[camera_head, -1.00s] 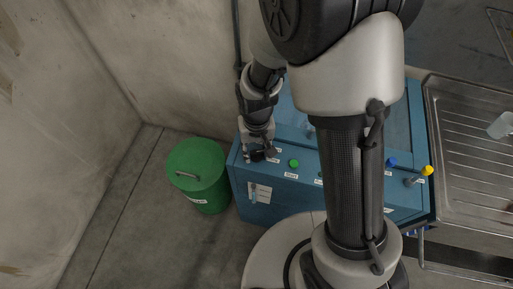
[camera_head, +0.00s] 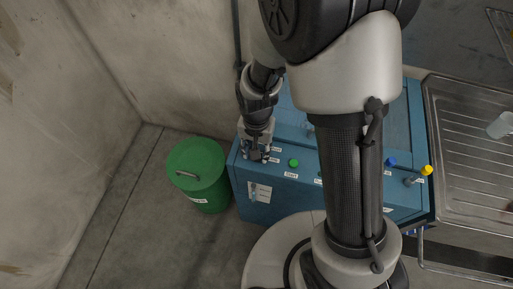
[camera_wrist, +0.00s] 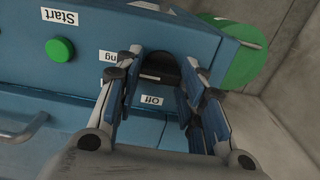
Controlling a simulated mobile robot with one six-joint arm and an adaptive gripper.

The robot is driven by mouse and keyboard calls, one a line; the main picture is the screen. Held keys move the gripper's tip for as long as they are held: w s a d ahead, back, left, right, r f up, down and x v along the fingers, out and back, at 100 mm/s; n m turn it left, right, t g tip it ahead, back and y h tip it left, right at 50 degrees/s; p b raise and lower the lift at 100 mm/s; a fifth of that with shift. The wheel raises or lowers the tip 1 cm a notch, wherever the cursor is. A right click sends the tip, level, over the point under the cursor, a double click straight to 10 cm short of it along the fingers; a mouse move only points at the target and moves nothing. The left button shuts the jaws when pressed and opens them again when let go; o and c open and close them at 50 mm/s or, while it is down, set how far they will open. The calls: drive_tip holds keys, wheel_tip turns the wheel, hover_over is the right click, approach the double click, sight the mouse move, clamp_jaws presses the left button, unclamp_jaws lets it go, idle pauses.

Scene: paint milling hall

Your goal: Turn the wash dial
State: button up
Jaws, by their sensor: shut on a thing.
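The wash dial (camera_wrist: 161,66) is a dark round knob on the sloped top of the blue machine (camera_wrist: 85,22), in the upper middle of the wrist view. My gripper (camera_wrist: 166,76) is shut on it, with a finger on either side of the knob. A label reading "Off" lies just below the dial, and a partly hidden label ending in "ng" lies to its left. In the head view my gripper (camera_head: 256,154) is at the left end of the machine's panel and hides most of the dial. Which way the dial points is not clear.
A green start button (camera_head: 294,163) sits right of the dial. A blue button (camera_head: 391,162) and a yellow-topped lever (camera_head: 426,170) are farther right. A green lidded bin (camera_head: 197,160) stands on the floor left of the machine.

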drive_tip(key=o, duration=1)
drive_tip(key=shift+o, duration=0.2)
drive_tip(key=shift+r, duration=0.1)
wheel_tip(320, 180, up, 12)
idle(0.4)
